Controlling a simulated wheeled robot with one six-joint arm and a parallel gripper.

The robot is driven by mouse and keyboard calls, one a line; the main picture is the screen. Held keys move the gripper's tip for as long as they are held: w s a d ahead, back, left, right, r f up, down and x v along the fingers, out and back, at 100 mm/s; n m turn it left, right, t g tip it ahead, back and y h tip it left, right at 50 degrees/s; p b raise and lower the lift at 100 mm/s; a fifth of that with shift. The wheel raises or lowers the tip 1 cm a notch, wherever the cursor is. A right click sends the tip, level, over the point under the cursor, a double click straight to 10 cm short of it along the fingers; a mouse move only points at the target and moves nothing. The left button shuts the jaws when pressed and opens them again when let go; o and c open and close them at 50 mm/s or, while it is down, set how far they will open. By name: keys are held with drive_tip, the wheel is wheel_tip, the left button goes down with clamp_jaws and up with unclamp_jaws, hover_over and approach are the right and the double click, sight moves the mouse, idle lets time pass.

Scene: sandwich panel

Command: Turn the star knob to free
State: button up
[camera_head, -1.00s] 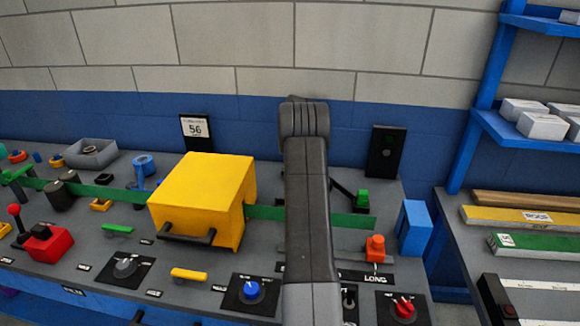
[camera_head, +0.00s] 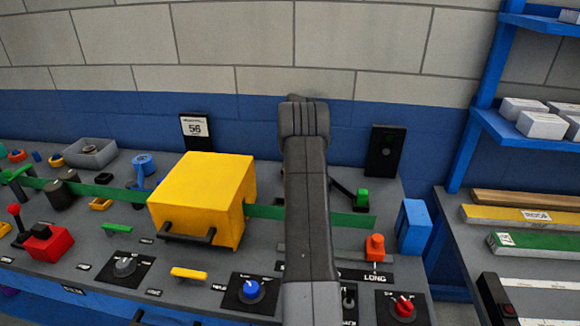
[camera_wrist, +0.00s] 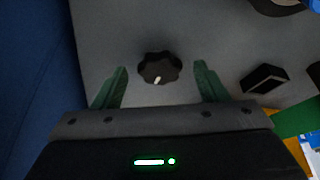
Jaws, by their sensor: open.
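The star knob (camera_wrist: 160,66) is dark and lobed, with a short white mark that points toward the bottom of the wrist view. It stands on a grey surface. My gripper (camera_wrist: 161,72) is open, with one green finger to the left of the knob and one to the right. Neither finger visibly touches the knob, and how far they are from it in depth I cannot tell. No lettering around the knob can be read. In the head view my arm covers part of the bench, and I cannot make out the gripper or the star knob there.
A yellow box-shaped guard (camera_head: 195,205) stands over a green strip left of my arm. A blue knob (camera_head: 250,291), a red knob (camera_head: 404,306) and an orange knob (camera_head: 375,247) are on the bench. In the wrist view a black block (camera_wrist: 264,78) lies right of the fingers.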

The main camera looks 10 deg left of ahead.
drive_tip(key=v, duration=1.3)
drive_tip(key=shift+r, duration=0.3)
drive_tip(key=shift+f, duration=0.1)
drive_tip(key=x, duration=1.3)
drive_tip(key=shift+f, duration=0.35)
drive_tip(key=shift+r, duration=0.15)
